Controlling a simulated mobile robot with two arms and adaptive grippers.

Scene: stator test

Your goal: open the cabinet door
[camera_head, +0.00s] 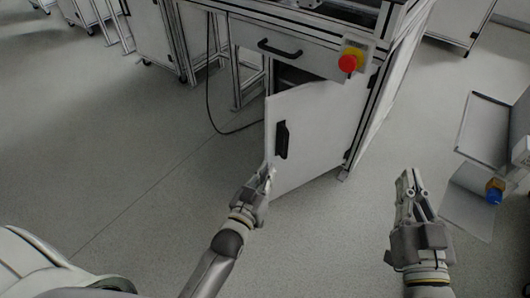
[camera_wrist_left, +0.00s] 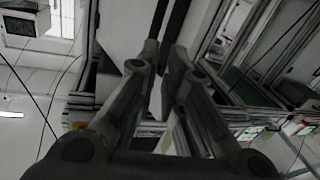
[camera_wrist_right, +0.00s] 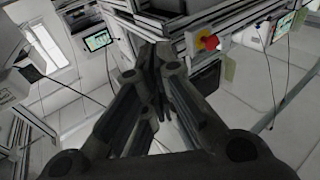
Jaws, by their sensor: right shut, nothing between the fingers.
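The white cabinet door (camera_head: 325,125) stands ajar in the head view, its left edge swung out and a dark gap showing above it. A black handle (camera_head: 282,140) sits upright near that left edge. My left gripper (camera_head: 268,174) is at the lower left edge of the door, below the handle. In the left wrist view its fingers (camera_wrist_left: 164,52) are apart with a narrow gap; whether they touch the door is unclear. My right gripper (camera_head: 408,180) is to the right of the cabinet, away from the door, shut and empty; its fingers meet in the right wrist view (camera_wrist_right: 160,58).
A drawer with a black handle (camera_head: 280,48) is above the door. A red emergency button (camera_head: 347,63) on a yellow base is beside it. A black cable (camera_head: 210,100) hangs to the floor at left. A grey shelf unit (camera_head: 482,125) stands at right. Floor left of the door is clear.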

